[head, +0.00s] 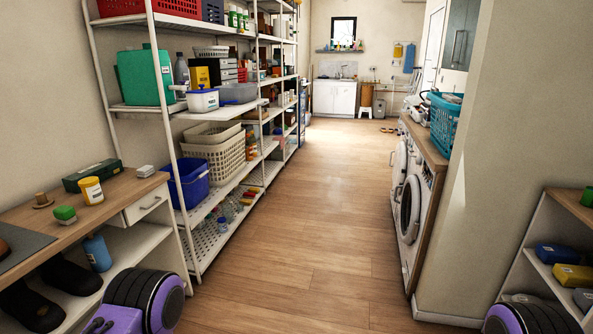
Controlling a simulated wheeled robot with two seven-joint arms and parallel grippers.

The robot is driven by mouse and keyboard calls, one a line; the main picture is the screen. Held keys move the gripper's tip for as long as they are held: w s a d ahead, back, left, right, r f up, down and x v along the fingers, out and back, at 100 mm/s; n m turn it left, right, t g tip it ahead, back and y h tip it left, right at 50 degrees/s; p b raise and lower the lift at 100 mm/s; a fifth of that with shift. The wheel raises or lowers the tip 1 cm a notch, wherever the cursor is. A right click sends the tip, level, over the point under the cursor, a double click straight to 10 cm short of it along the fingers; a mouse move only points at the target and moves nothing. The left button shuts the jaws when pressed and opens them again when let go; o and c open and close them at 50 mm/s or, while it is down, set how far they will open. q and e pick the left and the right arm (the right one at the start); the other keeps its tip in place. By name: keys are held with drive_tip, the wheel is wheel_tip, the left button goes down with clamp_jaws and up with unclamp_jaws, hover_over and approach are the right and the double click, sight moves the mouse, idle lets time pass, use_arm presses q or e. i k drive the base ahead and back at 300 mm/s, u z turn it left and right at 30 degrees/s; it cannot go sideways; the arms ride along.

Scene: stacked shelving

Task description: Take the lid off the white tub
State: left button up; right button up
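A small white tub (203,103) with a printed label stands upright near the front edge of a middle board of the left shelving. A lid (202,91) with a dark blue edge sits on top of it. A clear grey box stands just to its right, and a yellow and black pack stands behind it. Neither of my grippers shows in the head view. Only purple and black parts of my arms show at the bottom left and bottom right, well apart from the tub.
White shelving (160,60) lines the left side; its front posts stand near the tub. A green case (145,77) is left of the tub; a blue bin (187,182) is below. A wooden-topped bench (130,190) is nearer. The wooden floor (310,220) is clear; washing machines (411,205) are right.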

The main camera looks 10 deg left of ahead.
sight(202, 88)
drive_tip(key=u, duration=0.3)
drive_tip(key=i, duration=1.95)
drive_tip(key=u, duration=0.25)
